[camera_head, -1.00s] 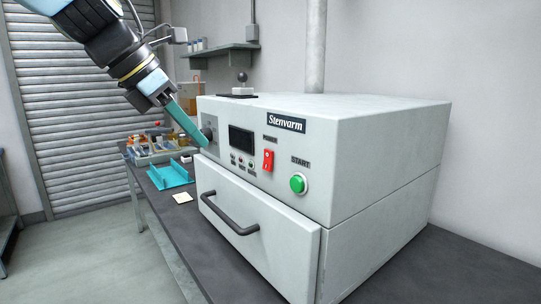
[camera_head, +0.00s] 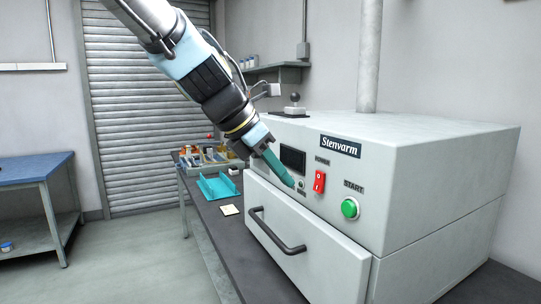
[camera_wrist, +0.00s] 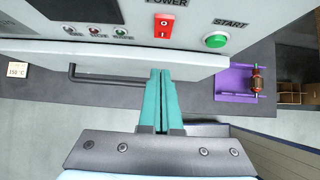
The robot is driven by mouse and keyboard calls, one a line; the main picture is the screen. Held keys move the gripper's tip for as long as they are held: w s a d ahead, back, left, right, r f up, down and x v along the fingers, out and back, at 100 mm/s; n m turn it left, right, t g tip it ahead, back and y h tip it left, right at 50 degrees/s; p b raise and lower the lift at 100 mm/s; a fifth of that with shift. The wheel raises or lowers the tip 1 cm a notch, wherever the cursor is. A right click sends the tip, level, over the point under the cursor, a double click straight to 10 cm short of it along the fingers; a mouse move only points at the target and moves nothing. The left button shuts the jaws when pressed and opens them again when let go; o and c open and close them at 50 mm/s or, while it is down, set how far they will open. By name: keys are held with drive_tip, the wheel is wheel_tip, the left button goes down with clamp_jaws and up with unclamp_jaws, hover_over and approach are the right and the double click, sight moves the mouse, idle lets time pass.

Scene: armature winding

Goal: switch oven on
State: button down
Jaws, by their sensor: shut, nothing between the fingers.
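The white Stenvarm oven (camera_head: 440,190) stands on a dark bench, its drawer-like door shut. On its front panel are a red power rocker (camera_head: 319,181) and, right of it, a round green START button (camera_head: 350,208). The rocker (camera_wrist: 163,26) and button (camera_wrist: 215,40) also show in the wrist view. I cannot tell which way the rocker is tipped. My gripper (camera_head: 291,184) is shut and empty, its teal fingers pointing down and right at the panel, just left of the rocker. In the wrist view the shut fingertips (camera_wrist: 159,72) lie below the rocker; contact is not visible.
The door's dark handle (camera_head: 277,232) sticks out below the panel. A teal tray (camera_head: 218,186) and a small note (camera_head: 229,210) lie on the bench to the left. A purple holder (camera_wrist: 235,83) with a copper-wound armature (camera_wrist: 257,82) shows right of the oven in the wrist view.

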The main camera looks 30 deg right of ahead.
sight(316, 191)
drive_tip(key=d+f+p, duration=0.1)
drive_tip(key=d+f, duration=0.1)
drive_tip(key=d, duration=0.3)
drive_tip(key=shift+s+d+f, duration=0.15)
drive_tip(key=shift+d+f, duration=0.1)
drive_tip(key=shift+d, duration=0.05)
drive_tip(key=shift+f, duration=0.1)
drive_tip(key=shift+d+f+h+b, duration=0.15)
drive_tip(key=shift+f+h+b, duration=0.15)
drive_tip(key=shift+b, duration=0.95)
drive_tip(key=shift+r+p, duration=0.35)
drive_tip(key=shift+p, duration=0.05)
